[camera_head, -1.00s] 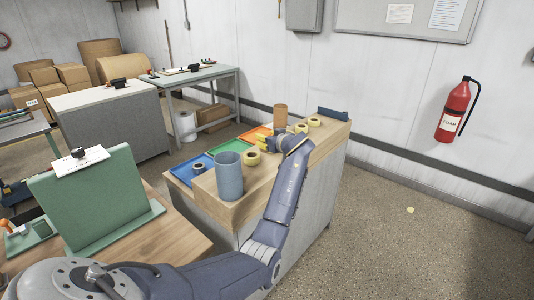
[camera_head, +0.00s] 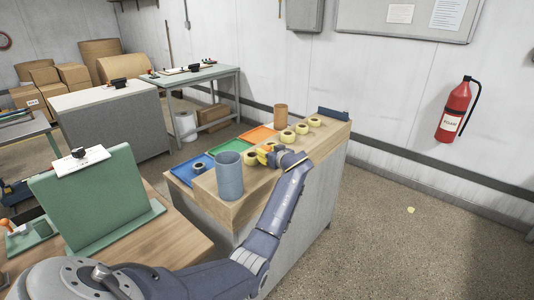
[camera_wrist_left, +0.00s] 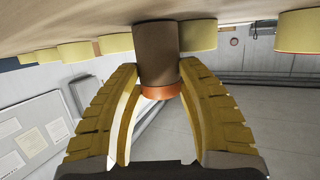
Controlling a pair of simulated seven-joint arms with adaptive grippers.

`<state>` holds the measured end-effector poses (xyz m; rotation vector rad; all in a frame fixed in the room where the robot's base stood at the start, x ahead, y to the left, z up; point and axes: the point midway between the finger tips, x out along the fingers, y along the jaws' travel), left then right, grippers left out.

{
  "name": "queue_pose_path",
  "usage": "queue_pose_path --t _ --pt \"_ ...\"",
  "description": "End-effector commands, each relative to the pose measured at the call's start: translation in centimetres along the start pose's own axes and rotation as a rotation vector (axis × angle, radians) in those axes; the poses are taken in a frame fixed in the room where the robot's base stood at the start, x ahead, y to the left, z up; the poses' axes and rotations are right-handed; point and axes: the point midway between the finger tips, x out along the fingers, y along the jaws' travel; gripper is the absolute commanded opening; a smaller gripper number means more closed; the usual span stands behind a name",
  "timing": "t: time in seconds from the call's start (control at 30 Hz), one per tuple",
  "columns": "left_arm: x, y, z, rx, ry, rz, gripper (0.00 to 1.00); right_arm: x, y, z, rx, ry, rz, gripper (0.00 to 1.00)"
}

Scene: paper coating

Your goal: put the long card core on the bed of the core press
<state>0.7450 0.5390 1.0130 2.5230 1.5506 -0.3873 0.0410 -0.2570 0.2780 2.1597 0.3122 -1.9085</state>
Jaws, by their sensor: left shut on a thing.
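My left gripper (camera_head: 264,153) is low over the near edge of the wooden-topped bench. In the left wrist view its yellow fingers (camera_wrist_left: 160,72) are shut on a brown card core (camera_wrist_left: 157,52) with an orange-lit end. That view is upside down, with the bench top at the upper edge. In the head view the gripper hides most of the held core. I cannot tell whether it touches the bench. Another brown core (camera_head: 280,117) stands upright at the back of this bench. My right gripper is not in view. I cannot pick out the core press for certain.
Several yellow rolls (camera_head: 301,128) stand in a row on the bench top (camera_head: 318,142). A wide blue-grey cylinder (camera_head: 229,177) stands at its near left. Blue (camera_head: 197,168), green and orange (camera_head: 258,134) trays lie along the left. A green upright panel (camera_head: 95,195) stands on the nearer table.

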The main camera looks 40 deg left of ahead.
Motion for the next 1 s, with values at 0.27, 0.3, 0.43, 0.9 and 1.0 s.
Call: queue_pose_path --t 0.27,0.3,0.43,0.9,1.0 --pt "0.1 0.0 0.2 0.0 0.0 -0.001 0.49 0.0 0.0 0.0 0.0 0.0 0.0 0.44" --pt "0.1 0.0 0.2 0.0 0.0 -0.001 0.53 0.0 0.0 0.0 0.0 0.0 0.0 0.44" --pt "0.1 0.0 0.2 0.0 0.0 0.0 0.6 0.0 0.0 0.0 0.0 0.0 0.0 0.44" --pt "-2.8 0.1 0.1 -0.004 -0.003 0.003 0.6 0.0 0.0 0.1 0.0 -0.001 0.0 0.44" --pt "-4.6 0.2 0.1 -0.004 -0.003 0.004 0.6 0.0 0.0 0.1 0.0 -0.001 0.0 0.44"
